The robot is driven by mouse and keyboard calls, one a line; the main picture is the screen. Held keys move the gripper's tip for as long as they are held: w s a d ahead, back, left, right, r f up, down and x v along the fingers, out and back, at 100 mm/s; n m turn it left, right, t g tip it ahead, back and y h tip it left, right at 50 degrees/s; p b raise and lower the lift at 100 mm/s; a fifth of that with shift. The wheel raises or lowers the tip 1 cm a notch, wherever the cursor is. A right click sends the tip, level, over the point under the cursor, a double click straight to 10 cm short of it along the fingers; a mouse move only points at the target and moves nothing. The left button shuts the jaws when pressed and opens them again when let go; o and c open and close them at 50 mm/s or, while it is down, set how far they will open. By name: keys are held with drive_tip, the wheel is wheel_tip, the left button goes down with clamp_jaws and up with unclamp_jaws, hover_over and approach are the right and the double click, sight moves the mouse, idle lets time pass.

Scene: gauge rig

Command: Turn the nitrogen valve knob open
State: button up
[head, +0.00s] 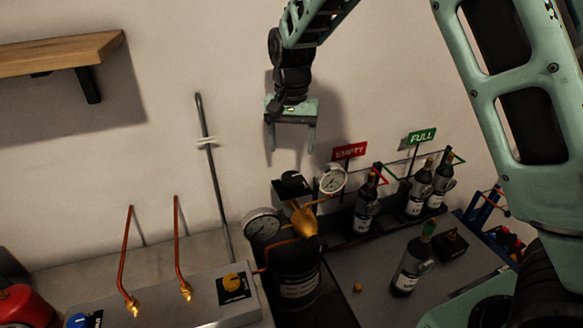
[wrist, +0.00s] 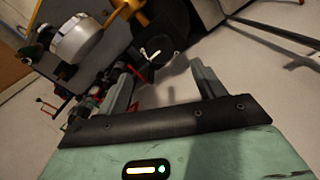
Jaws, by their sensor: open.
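A dark cylinder (head: 297,283) stands on the bench with a brass regulator (head: 304,222) on top. A black knob (head: 291,184) with a light mark sits above the regulator; I take it for the nitrogen valve knob, though its label is not readable. My gripper (head: 290,148) is open and empty, pointing down above the knob and apart from it. In the wrist view the black knob (wrist: 152,52) shows beyond and between the open fingers (wrist: 162,68). Which way the knob is set is too small to tell.
Two round gauges flank the regulator, one at left (head: 263,227) and one at right (head: 331,180). A grey box with a yellow knob (head: 233,283) is at left. Several bottles stand at right near the EMPTY sign (head: 349,151) and FULL sign (head: 422,137). A wooden shelf (head: 60,54) is upper left.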

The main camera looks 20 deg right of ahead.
sight(291, 176)
wheel_tip(291, 176, down, 9)
drive_tip(key=shift+p, duration=1.2)
drive_tip(key=c, duration=1)
